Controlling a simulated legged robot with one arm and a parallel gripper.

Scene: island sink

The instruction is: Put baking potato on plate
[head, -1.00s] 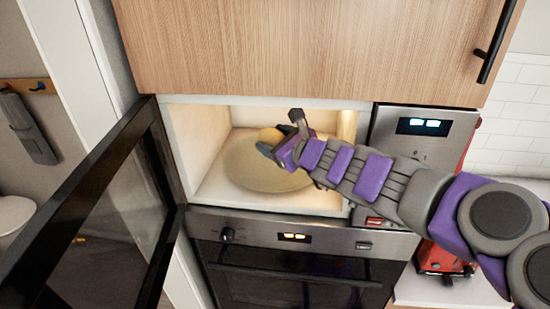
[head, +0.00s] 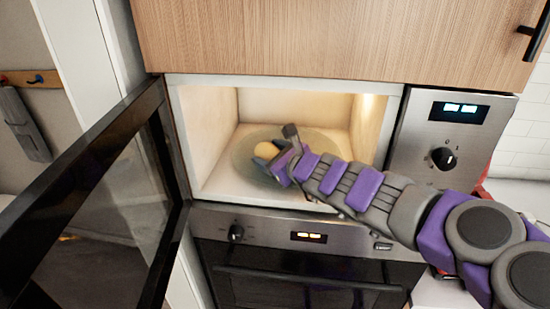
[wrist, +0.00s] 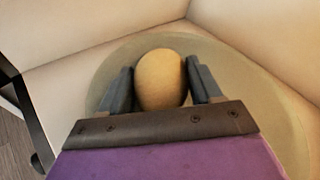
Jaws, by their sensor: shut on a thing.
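The baking potato (head: 265,150) is a tan, rounded thing inside the open, lit microwave. My gripper (head: 268,158) reaches into the microwave and is shut on the potato. In the wrist view the potato (wrist: 160,80) sits between the two dark fingers of my gripper (wrist: 161,85), one on each side. Below it is a round, greenish-beige turntable or plate (head: 240,165), which also shows in the wrist view (wrist: 230,70). I cannot tell whether the potato touches it. My gripper and arm hide part of the round surface.
The microwave door (head: 85,190) stands open on the left. The control panel (head: 445,140) is right of the opening. A wooden cabinet (head: 330,35) is above and an oven (head: 300,265) below. Side walls of the cavity leave limited room around my arm.

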